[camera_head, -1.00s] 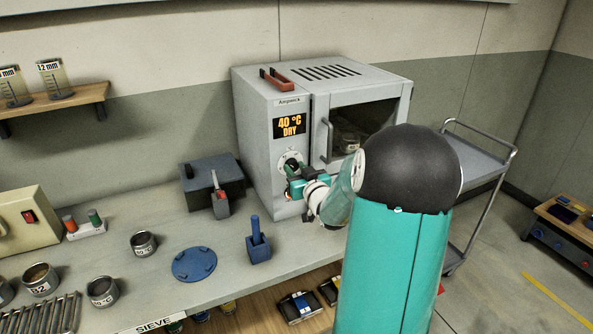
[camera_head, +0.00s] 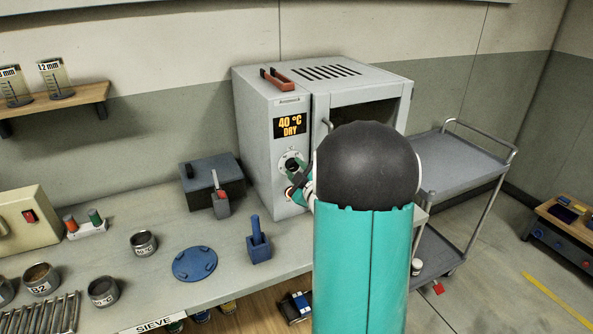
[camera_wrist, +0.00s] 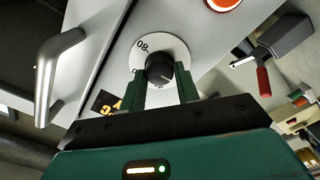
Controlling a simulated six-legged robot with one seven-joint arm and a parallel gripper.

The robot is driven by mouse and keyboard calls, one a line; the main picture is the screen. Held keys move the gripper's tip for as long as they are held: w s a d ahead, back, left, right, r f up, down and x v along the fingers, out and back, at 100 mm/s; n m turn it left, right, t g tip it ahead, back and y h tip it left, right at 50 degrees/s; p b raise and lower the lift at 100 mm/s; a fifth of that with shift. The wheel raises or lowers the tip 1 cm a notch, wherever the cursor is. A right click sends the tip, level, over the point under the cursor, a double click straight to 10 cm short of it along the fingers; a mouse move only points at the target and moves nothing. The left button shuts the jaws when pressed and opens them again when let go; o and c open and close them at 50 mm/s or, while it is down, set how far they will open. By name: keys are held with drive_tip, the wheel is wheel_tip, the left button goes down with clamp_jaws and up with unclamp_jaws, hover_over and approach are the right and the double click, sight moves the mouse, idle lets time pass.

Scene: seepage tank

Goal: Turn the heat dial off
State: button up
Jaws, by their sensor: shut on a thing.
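The heat dial is a dark round knob (camera_wrist: 160,68) on a white marked plate (camera_wrist: 178,47), on the front of the grey oven (camera_head: 258,135). In the wrist view, my gripper (camera_wrist: 162,78) has one green finger on each side of the knob and is shut on it. An "80" mark shows on the plate; other marks are partly hidden. In the head view, the dial plate (camera_head: 288,157) is partly covered by my gripper (camera_head: 296,174). The oven display (camera_head: 290,127) reads "40 °C DRY".
A door handle (camera_wrist: 45,75) stands out beside the dial panel, and an orange-red round part (camera_wrist: 223,3) is on the other side. A grey trolley (camera_head: 460,160) is at right.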

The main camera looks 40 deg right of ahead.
drive_tip(key=shift+f+n, duration=0.1)
drive_tip(key=shift+n, duration=0.9)
drive_tip(key=o, duration=1)
drive_tip(key=shift+c, duration=0.2)
drive_tip(key=shift+s, duration=0.15)
drive_tip(key=v, duration=1.3)
drive_tip(key=shift+s+a, duration=0.15)
drive_tip(key=shift+s, duration=0.1)
